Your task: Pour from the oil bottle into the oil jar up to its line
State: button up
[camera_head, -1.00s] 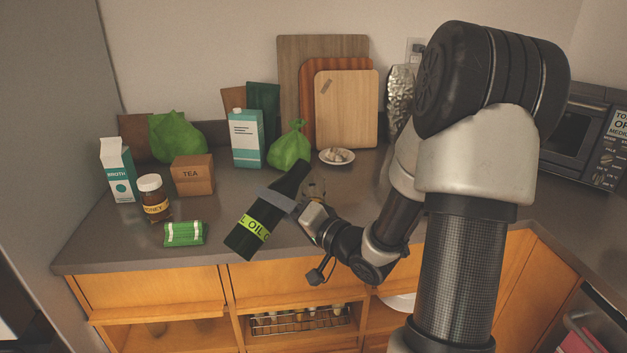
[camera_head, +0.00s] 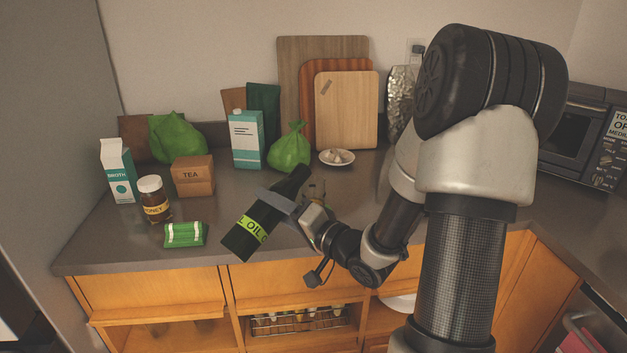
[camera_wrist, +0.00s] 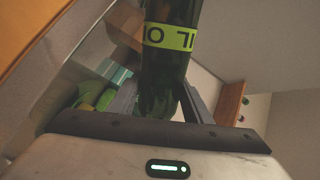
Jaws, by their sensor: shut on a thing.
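The dark green oil bottle (camera_head: 244,240) with its yellow-green label is held tilted above the counter's front edge. Its neck points up and right, its base down and left. My gripper (camera_head: 279,201) is shut on the bottle's upper part. In the wrist view the bottle (camera_wrist: 170,68) stands between my two fingers, its label in sight. A small clear glassy shape (camera_head: 317,187) shows just behind my gripper; it may be the oil jar, but it is mostly hidden. I cannot make out a fill line or any flow of oil.
A green bag (camera_head: 290,148), garlic plate (camera_head: 337,157) and cutting boards (camera_head: 346,112) are behind. Counter between packet and bottle is clear.

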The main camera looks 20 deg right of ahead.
aim_at(275, 186)
jog(key=shift+a+r+m+p, duration=0.15)
jog(key=shift+r+m+p, duration=0.6)
jog(key=shift+p, duration=0.2)
dwell(0.7)
jog(key=shift+w+d+r+m+p, duration=0.1)
jog(key=shift+d+r+m+p, duration=0.3)
jog(key=shift+p, duration=0.7)
jog(key=shift+w+d+r+m+p, duration=0.1)
jog(key=shift+r+m+p, duration=0.4)
jog(key=shift+p, duration=0.55)
jog(key=shift+r+m+p, duration=0.65)
jog(key=shift+r+p, duration=0.05)
jog(key=shift+p, duration=0.75)
dwell(2.0)
